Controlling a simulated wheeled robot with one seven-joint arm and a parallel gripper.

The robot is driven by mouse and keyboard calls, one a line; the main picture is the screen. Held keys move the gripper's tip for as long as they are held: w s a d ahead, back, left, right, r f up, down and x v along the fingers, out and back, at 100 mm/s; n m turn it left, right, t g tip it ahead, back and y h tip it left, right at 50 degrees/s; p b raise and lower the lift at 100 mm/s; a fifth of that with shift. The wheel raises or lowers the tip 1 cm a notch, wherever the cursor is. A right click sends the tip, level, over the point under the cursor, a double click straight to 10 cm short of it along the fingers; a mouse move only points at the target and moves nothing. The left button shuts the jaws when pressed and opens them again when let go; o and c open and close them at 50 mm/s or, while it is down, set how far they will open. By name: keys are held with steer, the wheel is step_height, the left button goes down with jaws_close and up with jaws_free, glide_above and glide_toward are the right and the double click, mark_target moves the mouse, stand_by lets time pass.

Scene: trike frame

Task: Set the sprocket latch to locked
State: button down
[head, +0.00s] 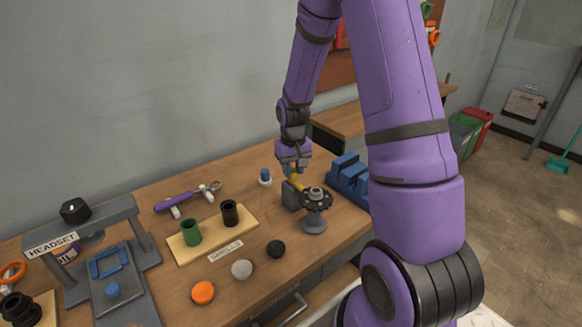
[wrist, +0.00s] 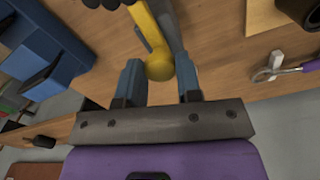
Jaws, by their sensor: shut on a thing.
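The sprocket latch has a yellow lever (head: 296,183) on a grey block, beside a dark sprocket (head: 316,198) on a round-footed grey stand (head: 314,222). In the wrist view the lever (wrist: 147,25) runs from the top edge down to a rounded yellow end. My gripper (head: 293,168) is at the lever from above. The wrist view shows the lever's end between the two blue fingers of my gripper (wrist: 160,74), shut on it. The lever's pivot is partly hidden, and I cannot read any locked marking.
A blue stepped block (head: 348,175) stands close to the right of the latch. A small blue-topped knob (head: 265,176) is to the left. A board with green and black cups (head: 212,234), loose caps (head: 242,269) and a HEADSET stand (head: 75,230) are further left.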

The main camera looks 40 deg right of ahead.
steer(key=shift+s, duration=0.45)
steer(key=c, duration=0.8)
jaws_free()
steer(key=shift+r, duration=0.1)
step_height(320, 180, up, 11)
steer(key=shift+f, duration=0.2)
step_height(320, 180, up, 7)
steer(key=t, duration=0.1)
glide_above(295, 173)
steer(key=s+a, duration=0.3)
steer(key=s+a+r+n+t, duration=0.1)
steer(key=s+a+r+t, duration=0.1)
steer(key=s+a+r, duration=0.5)
steer(key=s+r, duration=0.1)
steer(key=s, duration=0.3)
steer(key=s+a+r+n+t, duration=0.1)
steer(key=s+r, duration=0.1)
steer(key=s, duration=0.3)
steer(key=s+a+r+t, duration=0.1)
steer(key=s+r, duration=0.1)
steer(key=s, duration=0.3)
steer(key=shift+s+a+n, duration=0.1)
steer(key=shift+a+n, duration=0.2)
steer(key=shift+a, duration=0.1)
